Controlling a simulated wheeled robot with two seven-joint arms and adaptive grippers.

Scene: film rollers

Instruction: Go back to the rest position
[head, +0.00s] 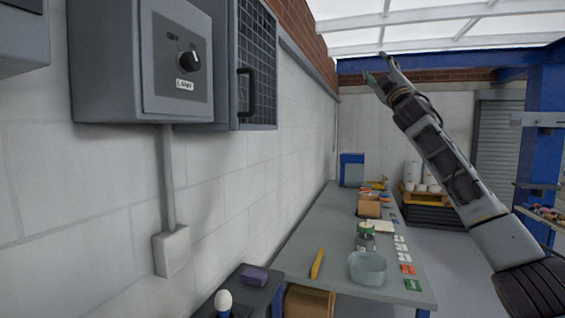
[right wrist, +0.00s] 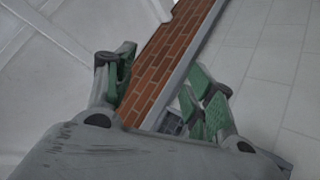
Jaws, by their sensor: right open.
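My right arm comes in from the lower right of the head view and reaches up toward the ceiling. My right gripper (head: 376,67) is at its upper end, high above the far end of the bench and clear of it. In the right wrist view the gripper (right wrist: 165,90) has its two green-padded fingers spread apart, with nothing between them. Behind the fingers are brick, white wall and roof. My left gripper does not show in either view.
A grey switch box with a knob (head: 189,60) is on the left wall beside a mesh-fronted cabinet (head: 258,60). A long grey bench (head: 318,232) holds a glass bowl (head: 367,268), a jar (head: 365,238) and a yellow bar (head: 317,263). A blue post (head: 541,130) stands at right.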

